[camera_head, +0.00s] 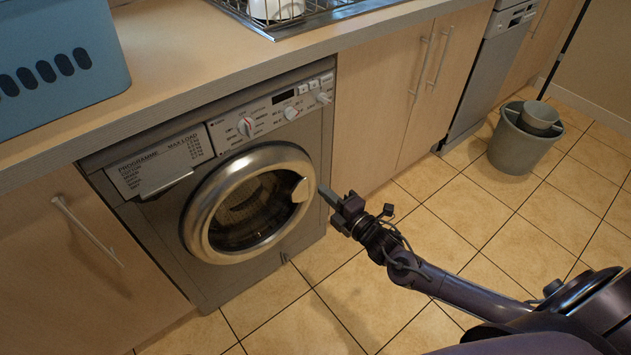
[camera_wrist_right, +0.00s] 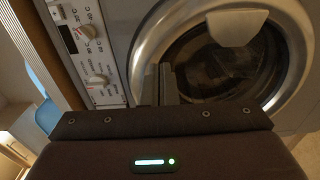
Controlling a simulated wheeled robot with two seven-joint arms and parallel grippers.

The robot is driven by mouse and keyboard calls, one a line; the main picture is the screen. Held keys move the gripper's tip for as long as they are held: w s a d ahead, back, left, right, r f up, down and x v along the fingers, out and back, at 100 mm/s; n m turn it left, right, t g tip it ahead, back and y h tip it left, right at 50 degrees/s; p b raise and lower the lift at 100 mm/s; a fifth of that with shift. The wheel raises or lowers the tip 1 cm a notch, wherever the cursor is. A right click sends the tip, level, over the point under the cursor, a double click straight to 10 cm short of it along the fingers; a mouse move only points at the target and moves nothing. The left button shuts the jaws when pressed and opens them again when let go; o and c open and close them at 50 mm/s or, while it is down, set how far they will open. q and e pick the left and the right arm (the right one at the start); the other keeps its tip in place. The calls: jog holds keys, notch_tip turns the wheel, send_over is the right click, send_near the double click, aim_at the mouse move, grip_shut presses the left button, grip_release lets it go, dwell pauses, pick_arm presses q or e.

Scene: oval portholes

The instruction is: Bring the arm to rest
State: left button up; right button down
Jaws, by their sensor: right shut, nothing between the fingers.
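My right gripper (camera_head: 326,195) is in front of the washing machine's right side, close to the round door, in the head view. It is shut and empty. Its fingers (camera_wrist_right: 160,84) also show in the right wrist view, pressed together in front of the door's rim. The washing machine door (camera_head: 247,203) has a silver ring, dark glass and a pale handle on its right side. It appears closed. I cannot tell from these views whether the fingers touch the machine. My left gripper is not in view.
The washing machine's control panel (camera_head: 272,115) is above the door. A wooden counter (camera_head: 175,60) runs overhead with a blue basket (camera_head: 60,65) and a dish rack (camera_head: 300,14). A grey bucket (camera_head: 519,147) stands at the back right. The tiled floor (camera_head: 480,225) has free room.

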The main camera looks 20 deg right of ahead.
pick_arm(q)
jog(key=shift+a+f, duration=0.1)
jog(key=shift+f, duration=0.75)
pick_arm(e)
jog(key=v, duration=0.4)
jog(key=shift+s+r, duration=0.1)
jog(key=shift+a, duration=0.1)
